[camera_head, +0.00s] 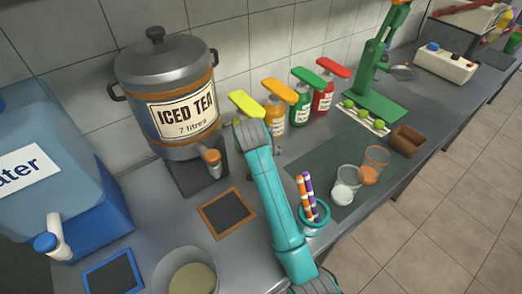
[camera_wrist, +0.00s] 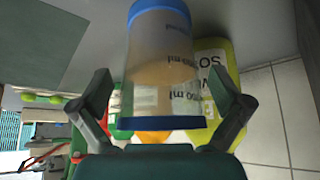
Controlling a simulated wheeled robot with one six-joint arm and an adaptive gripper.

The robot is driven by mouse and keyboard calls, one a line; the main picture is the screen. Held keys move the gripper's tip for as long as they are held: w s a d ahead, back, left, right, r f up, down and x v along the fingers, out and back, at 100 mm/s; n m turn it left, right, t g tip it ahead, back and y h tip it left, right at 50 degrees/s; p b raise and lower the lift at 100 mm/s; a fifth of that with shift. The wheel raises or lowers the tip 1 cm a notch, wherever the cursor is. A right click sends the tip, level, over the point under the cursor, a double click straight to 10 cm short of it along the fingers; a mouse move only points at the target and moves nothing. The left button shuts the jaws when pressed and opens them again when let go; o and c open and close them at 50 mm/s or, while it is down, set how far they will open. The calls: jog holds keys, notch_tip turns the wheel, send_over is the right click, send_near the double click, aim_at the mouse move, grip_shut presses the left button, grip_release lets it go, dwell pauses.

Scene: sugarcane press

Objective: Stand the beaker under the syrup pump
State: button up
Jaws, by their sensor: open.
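In the wrist view a clear beaker (camera_wrist: 160,60) with ml marks and blue bands stands out between the fingers of my gripper (camera_wrist: 168,90). The fingers are spread, with a gap visible on each side of it. A tan-orange tone shows through the beaker; I cannot tell if it is liquid or a bottle behind. In the head view my gripper (camera_head: 278,150) is mostly hidden by my teal arm, and the beaker is hidden. Pump bottles with yellow (camera_head: 246,103), orange (camera_head: 278,92), green (camera_head: 309,77) and red (camera_head: 333,68) heads line the wall.
An iced tea urn (camera_head: 165,75) stands left of the pumps. A teal holder with sticks (camera_head: 313,218), a clear cup (camera_head: 346,185) and an orange-filled cup (camera_head: 374,165) stand to the right of my arm. A green press (camera_head: 372,95) is farther back.

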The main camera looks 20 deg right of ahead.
jog(key=v, duration=1.2)
jog(key=shift+f, duration=0.1)
